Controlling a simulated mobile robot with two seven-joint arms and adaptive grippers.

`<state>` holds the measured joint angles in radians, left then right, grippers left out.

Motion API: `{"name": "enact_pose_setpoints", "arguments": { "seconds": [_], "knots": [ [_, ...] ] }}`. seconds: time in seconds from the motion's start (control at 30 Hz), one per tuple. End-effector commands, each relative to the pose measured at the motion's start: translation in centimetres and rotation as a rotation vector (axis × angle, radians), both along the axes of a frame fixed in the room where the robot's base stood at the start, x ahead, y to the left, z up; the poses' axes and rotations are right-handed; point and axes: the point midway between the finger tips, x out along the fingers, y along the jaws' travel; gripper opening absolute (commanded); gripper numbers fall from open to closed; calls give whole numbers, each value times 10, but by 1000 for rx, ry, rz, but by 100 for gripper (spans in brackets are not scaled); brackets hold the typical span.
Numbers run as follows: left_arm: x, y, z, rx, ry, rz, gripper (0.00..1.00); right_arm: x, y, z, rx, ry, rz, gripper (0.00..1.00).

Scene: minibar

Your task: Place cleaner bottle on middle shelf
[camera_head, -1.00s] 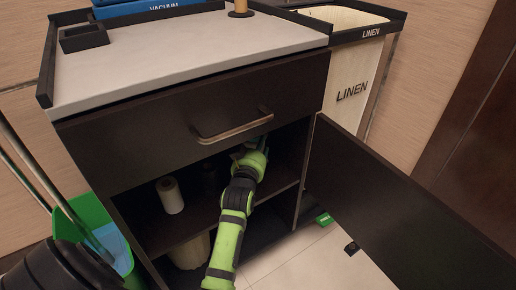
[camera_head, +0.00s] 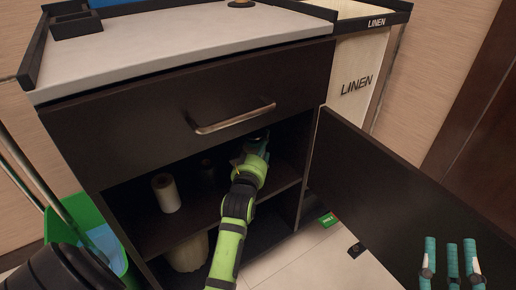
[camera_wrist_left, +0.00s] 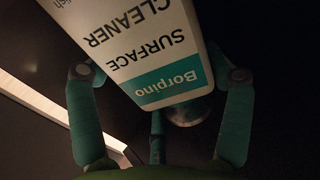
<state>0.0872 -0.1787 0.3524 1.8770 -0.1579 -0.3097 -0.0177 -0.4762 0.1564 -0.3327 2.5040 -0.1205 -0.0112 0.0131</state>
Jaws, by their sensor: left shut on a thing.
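The cleaner bottle (camera_wrist_left: 150,50) is white with a teal label band reading "Borpino" and "SURFACE CLEANER", upside down in the left wrist view. My left gripper (camera_wrist_left: 158,95) is shut on it, with teal fingers on both sides. In the head view my left gripper (camera_head: 257,145) is inside the open cabinet, above the right part of the middle shelf (camera_head: 190,219). The bottle is hidden there by the gripper and shadow, so I cannot tell whether it touches the shelf. My right gripper (camera_head: 451,262) is at the lower right, empty, its fingers apart.
A pale roll (camera_head: 166,193) and a dark object (camera_head: 208,173) stand on the shelf's left side. The drawer (camera_head: 200,110) hangs just above the opening. The open door (camera_head: 400,205) extends to the right. A green bucket (camera_head: 88,235) stands left.

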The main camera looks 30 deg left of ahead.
Motion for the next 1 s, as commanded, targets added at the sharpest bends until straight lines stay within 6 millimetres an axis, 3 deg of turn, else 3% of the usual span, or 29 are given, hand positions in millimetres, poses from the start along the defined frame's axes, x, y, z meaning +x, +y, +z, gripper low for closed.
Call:
{"name": "enact_pose_setpoints", "arguments": {
  "seconds": [0.47,0.5,0.53,1.0],
  "knots": [
    [0,0,-1,2,-6,0,27,-4,1,7,11,-38,7,40],
    [0,0,-3,0,0,0,92,-4,1,7,11,-41,8,40],
    [0,0,-3,0,0,0,100,-4,1,7,11,-40,8,40],
    [0,0,0,0,1,0,100,-3,1,7,9,-28,6,40]
  ]
}}
